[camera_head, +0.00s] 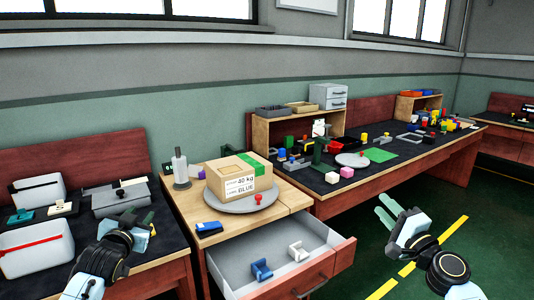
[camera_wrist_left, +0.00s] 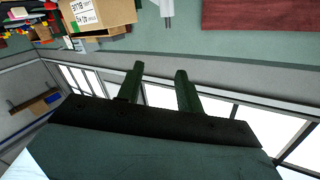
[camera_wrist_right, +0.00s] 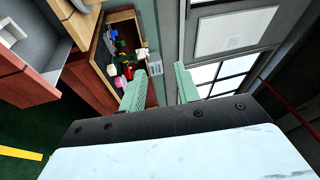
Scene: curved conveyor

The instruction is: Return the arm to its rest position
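My left gripper (camera_wrist_left: 160,88) is open and empty in the left wrist view, its two dark green fingers apart. In the head view my left arm (camera_head: 108,250) is at the lower left, over the left table, and its fingers are hard to make out. My right gripper (camera_head: 384,212) is at the right in the head view, above the green floor and clear of the tables. In the right wrist view (camera_wrist_right: 160,88) its two light green fingers are apart with nothing between them.
A cardboard box (camera_head: 238,176) sits on a grey round plate (camera_head: 222,204) on the wooden desk. The desk's drawer (camera_head: 322,256) is pulled open, with a blue and a white piece inside. White bins (camera_head: 38,250) stand on the left table. The right bench (camera_head: 420,158) holds many small parts.

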